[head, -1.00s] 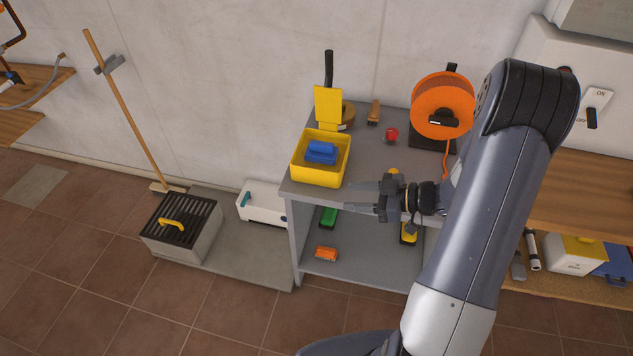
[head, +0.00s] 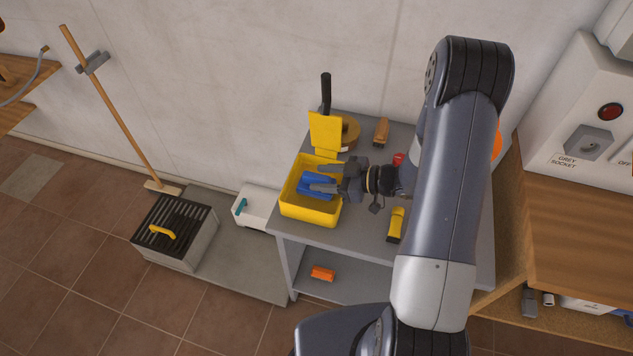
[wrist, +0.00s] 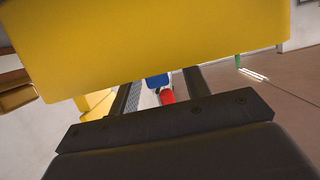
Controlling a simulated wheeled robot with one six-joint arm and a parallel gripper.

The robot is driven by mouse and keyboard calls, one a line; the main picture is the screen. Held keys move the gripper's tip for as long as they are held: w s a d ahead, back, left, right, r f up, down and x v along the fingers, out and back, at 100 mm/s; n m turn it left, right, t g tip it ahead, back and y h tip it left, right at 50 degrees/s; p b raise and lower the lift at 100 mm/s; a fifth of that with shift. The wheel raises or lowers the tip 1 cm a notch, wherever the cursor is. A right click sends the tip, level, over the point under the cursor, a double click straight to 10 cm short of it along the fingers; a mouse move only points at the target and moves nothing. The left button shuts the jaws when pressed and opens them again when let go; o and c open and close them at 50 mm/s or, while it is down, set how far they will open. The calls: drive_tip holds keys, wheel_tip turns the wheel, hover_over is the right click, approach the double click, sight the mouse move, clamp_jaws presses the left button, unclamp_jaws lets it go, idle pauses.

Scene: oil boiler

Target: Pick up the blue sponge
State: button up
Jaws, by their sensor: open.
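The blue sponge (head: 306,188) is in the yellow bin (head: 309,213) at the left end of the grey shelf unit's top. My gripper (head: 321,179) is open and reaches over the bin from the right. Its two fingers overlap the sponge in the head view, one toward the far side and one toward the near side. I cannot tell whether they touch it. In the wrist view a large yellow surface (wrist: 150,45) fills the upper part, and a small blue patch (wrist: 157,80) shows between the fingers; I cannot tell whether that is the sponge.
A yellow upright plate (head: 325,133) with a black handle stands behind the bin. A brown roll (head: 350,133), a wooden-handled brush (head: 381,131), a red object (head: 398,158) and a yellow tool (head: 396,225) are on the top. An orange item (head: 323,273) lies on the lower shelf.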

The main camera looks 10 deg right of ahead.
drive_tip(key=shift+x, duration=1.15)
drive_tip(key=shift+c, duration=0.5)
clamp_jaws()
